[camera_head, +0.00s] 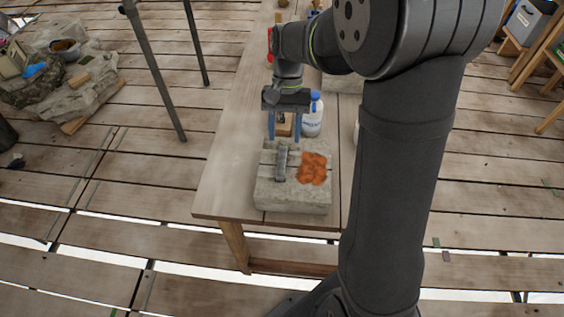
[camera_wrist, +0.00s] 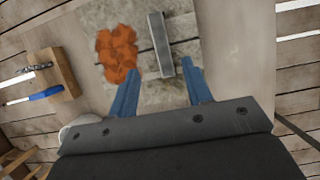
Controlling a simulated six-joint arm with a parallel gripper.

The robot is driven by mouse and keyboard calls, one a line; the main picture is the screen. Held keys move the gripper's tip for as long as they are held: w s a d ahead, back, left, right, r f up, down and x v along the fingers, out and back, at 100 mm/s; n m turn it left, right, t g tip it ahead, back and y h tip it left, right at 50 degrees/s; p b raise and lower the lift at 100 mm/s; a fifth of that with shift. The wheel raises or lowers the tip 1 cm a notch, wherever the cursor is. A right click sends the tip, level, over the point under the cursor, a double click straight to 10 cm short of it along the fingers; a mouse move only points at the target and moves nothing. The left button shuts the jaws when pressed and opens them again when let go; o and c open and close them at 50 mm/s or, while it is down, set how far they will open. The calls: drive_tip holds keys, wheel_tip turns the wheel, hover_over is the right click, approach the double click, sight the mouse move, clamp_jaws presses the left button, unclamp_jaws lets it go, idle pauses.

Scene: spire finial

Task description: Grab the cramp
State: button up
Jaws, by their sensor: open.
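The cramp, a narrow grey metal bar (camera_head: 281,162), lies on top of a pale stone block (camera_head: 290,205) near the front end of the wooden table. In the wrist view the cramp (camera_wrist: 160,45) lies ahead of the fingertips, between their lines and nearer the right one. My gripper (camera_head: 284,136) has two blue fingers pointing down at the block's back edge. In the wrist view my gripper (camera_wrist: 161,66) is open with nothing between its fingers. The exact gap in height to the cramp is hard to tell.
An orange-red patch (camera_head: 312,168) covers the block's top right of the cramp. A white bottle with a blue cap (camera_head: 313,118) stands close behind the block. A wooden block with tools (camera_wrist: 62,75) shows in the wrist view. The table's left side (camera_head: 225,170) is clear.

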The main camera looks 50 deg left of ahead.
sight(282, 160)
drive_tip(key=x, duration=0.7)
drive_tip(key=shift+s+f, duration=0.15)
drive_tip(key=shift+s, duration=0.05)
drive_tip(key=shift+c, duration=0.4)
clamp_jaws()
